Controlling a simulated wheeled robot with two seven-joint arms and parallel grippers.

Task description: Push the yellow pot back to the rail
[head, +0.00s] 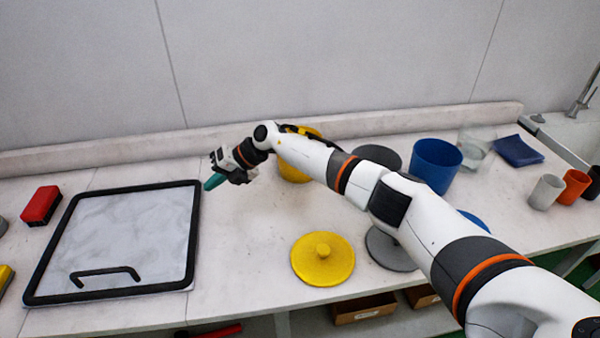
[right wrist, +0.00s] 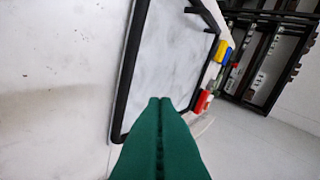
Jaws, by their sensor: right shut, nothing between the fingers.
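The yellow pot (head: 294,172) stands toward the back of the bench in the head view, partly hidden behind my right arm. A gap of bench shows between it and the rail (head: 190,145) along the wall. My right gripper (head: 209,185) is to the left of the pot, apart from it, near the black-framed board's right edge. Its green fingers are shut and empty, and they also show in the right wrist view (right wrist: 160,105), pointing toward the board. The yellow pot is not in the right wrist view. My left gripper is in neither view.
The black-framed board (head: 197,225) lies at the left beside a red block (head: 41,205). A yellow lid (head: 322,262) lies near the front edge, with a grey lid (head: 388,250) beside it. A grey pot (head: 377,156) and a blue pot (head: 436,165) stand right of the yellow pot.

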